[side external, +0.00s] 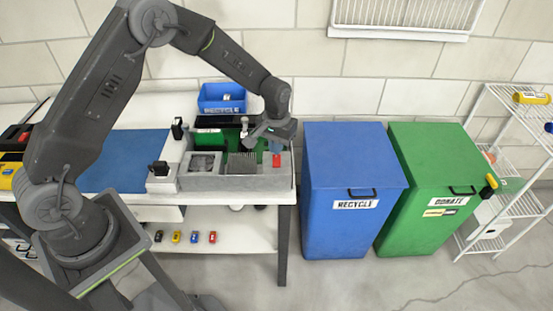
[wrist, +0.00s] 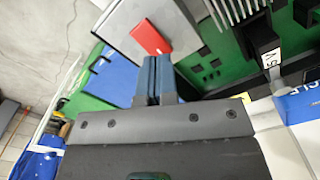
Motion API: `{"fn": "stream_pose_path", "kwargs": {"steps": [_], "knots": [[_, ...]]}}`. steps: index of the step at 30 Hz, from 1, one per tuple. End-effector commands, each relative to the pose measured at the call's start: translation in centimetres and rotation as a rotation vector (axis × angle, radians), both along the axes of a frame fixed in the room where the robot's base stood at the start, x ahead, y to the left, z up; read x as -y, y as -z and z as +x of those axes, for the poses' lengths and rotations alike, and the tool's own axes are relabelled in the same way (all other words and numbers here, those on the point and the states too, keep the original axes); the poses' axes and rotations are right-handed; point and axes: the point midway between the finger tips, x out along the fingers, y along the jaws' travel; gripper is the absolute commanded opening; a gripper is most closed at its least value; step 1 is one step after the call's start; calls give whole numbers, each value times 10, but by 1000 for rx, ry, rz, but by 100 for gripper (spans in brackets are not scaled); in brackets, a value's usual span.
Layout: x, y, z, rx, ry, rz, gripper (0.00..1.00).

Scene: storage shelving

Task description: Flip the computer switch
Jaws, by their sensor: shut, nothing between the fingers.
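The computer is an open grey case (side external: 262,184) with a green board and grey heat sink fins (side external: 242,163), lying on the workbench. A small red switch (side external: 277,160) sits at the case's right end. In the wrist view the red switch (wrist: 150,38) lies on the grey case surface (wrist: 118,27), just beyond my fingertips. My gripper (side external: 277,146) is over the right part of the computer, pointing down, its blue fingers (wrist: 153,62) shut together and empty. The fingertips appear close to the switch; I cannot tell whether they touch it. The green board (wrist: 208,68) also shows in the wrist view.
A blue RECYCLE bin (side external: 345,180) and a green DONATE bin (side external: 430,185) stand right of the bench. A blue tray (side external: 221,98) is behind the computer. A blue mat (side external: 125,160) lies left. A white wire rack (side external: 505,165) stands far right.

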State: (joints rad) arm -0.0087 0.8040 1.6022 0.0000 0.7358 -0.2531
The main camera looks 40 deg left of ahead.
Motion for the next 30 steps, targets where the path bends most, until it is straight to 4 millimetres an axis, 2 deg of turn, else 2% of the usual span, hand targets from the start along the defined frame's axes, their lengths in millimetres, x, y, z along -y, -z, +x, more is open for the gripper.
{"fn": "stream_pose_path", "kwargs": {"steps": [30], "knots": [[0,15,0,0,0,0,0]]}}
